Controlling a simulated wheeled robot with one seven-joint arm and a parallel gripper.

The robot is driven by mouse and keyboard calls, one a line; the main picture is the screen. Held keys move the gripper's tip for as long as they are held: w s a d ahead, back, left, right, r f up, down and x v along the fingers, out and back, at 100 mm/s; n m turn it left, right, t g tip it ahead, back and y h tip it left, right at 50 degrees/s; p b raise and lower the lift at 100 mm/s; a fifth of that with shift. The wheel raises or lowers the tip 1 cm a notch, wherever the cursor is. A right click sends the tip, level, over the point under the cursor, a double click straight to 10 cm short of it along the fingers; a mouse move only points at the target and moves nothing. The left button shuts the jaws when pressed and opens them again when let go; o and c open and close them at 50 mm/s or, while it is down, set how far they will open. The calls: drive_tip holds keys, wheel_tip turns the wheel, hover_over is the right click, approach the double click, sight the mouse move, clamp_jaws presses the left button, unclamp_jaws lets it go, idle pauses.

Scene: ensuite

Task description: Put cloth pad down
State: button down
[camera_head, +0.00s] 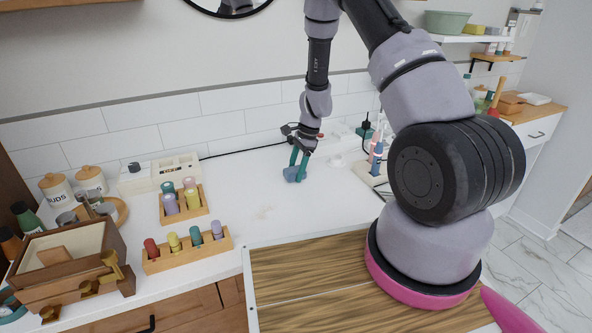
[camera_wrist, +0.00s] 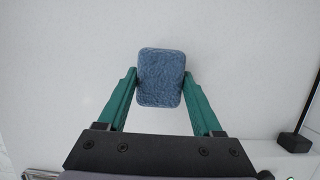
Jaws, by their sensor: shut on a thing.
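The cloth pad (camera_wrist: 161,78) is a small blue rounded rectangle with a crinkled surface. In the wrist view it sits between the two green fingers of my gripper (camera_wrist: 160,92), which touch its left and right sides. In the head view my gripper (camera_head: 299,166) points down over the white countertop (camera_head: 262,205), and the pad (camera_head: 293,174) shows at the fingertips. The pad is at or very close to the counter surface; I cannot tell whether it touches.
Wooden racks with coloured rolls (camera_head: 187,246) (camera_head: 184,205) and a wooden drawer box (camera_head: 65,255) stand to the left. A toothbrush stand (camera_head: 377,172) is to the right. A black cable runs along the tiled wall. The counter around the pad is clear.

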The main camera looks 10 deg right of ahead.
drive_tip(key=shift+c, duration=0.2)
unclamp_jaws()
drive_tip(key=shift+f, duration=0.1)
drive_tip(key=s+d+r+n+t, duration=0.1)
drive_tip(key=d+r, duration=0.1)
drive_tip(key=r, duration=1)
drive_tip(key=s+d+r+n+t, duration=0.1)
drive_tip(key=r+n, duration=0.1)
drive_tip(key=r, duration=1)
drive_tip(key=s+d+r+n+t+h, duration=0.1)
drive_tip(key=s+r+n+t, duration=0.4)
drive_tip(key=s+r, duration=1.5)
drive_tip(key=s+d+n, duration=0.1)
drive_tip(key=s+n, duration=0.2)
drive_tip(key=shift+s+d+r+n+t, duration=0.15)
drive_tip(key=shift+r+n+t, duration=0.05)
drive_tip(key=shift+n+t, duration=0.2)
